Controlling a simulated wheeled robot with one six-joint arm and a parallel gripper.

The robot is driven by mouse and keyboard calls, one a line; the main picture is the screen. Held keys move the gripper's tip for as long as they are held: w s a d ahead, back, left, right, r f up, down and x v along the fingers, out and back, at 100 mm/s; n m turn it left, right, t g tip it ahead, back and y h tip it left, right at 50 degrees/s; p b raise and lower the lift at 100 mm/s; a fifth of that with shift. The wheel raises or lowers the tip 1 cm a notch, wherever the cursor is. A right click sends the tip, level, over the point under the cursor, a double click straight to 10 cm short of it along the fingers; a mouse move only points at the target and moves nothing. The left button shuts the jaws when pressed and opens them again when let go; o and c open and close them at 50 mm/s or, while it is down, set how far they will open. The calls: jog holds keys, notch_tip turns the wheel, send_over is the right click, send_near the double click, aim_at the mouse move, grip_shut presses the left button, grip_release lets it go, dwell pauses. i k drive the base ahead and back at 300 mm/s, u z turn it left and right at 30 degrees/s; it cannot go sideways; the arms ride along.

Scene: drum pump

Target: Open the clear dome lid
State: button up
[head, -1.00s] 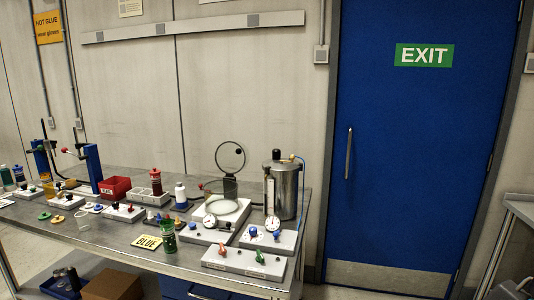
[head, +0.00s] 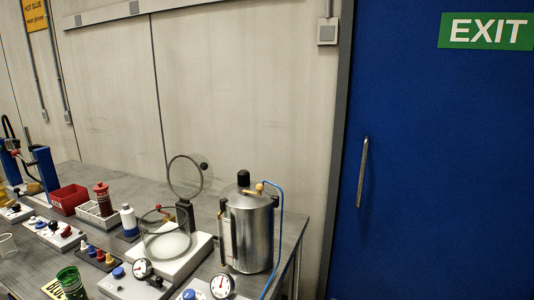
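A round clear lid (head: 186,177) with a dark rim and a dark knob (head: 204,166) stands nearly upright in the head view. It rises from a dark hinge post (head: 185,214) at the back of a white base (head: 198,256). On this base is a pale round plate (head: 167,245), with what looks like a clear-walled chamber with a thin dark rim around it. The lid is tilted up, away from the plate. My gripper is not in view.
A metal tank (head: 250,235) with a blue hose stands close right of the base. A blue door (head: 430,180) is at right.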

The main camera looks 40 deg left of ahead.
aim_at(204, 166)
jog(key=i, duration=1.75)
jog(key=u, duration=0.95)
jog(key=i, duration=0.95)
jog(key=u, duration=1.55)
jog(key=i, duration=0.55)
jog(key=u, duration=0.3)
